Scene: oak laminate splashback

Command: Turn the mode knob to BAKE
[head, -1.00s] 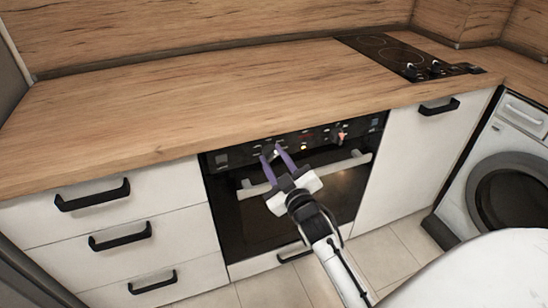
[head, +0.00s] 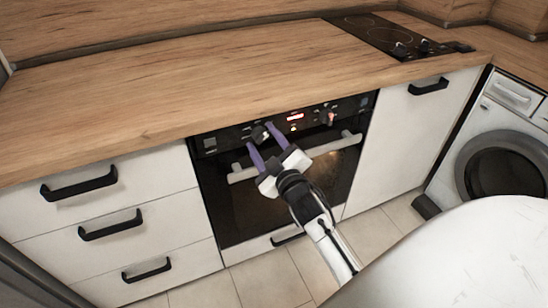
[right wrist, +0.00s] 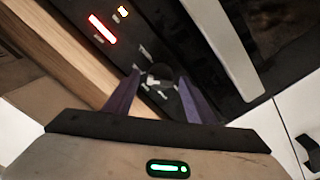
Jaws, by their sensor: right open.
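The dark mode knob (head: 259,134) is on the black oven's control panel, left of the red display. In the right wrist view the round knob (right wrist: 160,76) shows between my fingertips, with small pale marks around it too blurred to read. Its pointer setting cannot be made out. My right gripper (head: 259,139) is open, its two purple fingers pointing at the panel, one on each side of the knob. It also shows in the right wrist view (right wrist: 159,84). Whether the fingers touch the knob cannot be told. My left gripper is out of view.
The oven's pale bar handle (head: 330,147) runs just below the panel, close to my right gripper. A second knob (head: 330,118) sits right of the red display (head: 295,118). The wooden worktop (head: 200,85) overhangs above. White drawers (head: 110,210) stand to the left.

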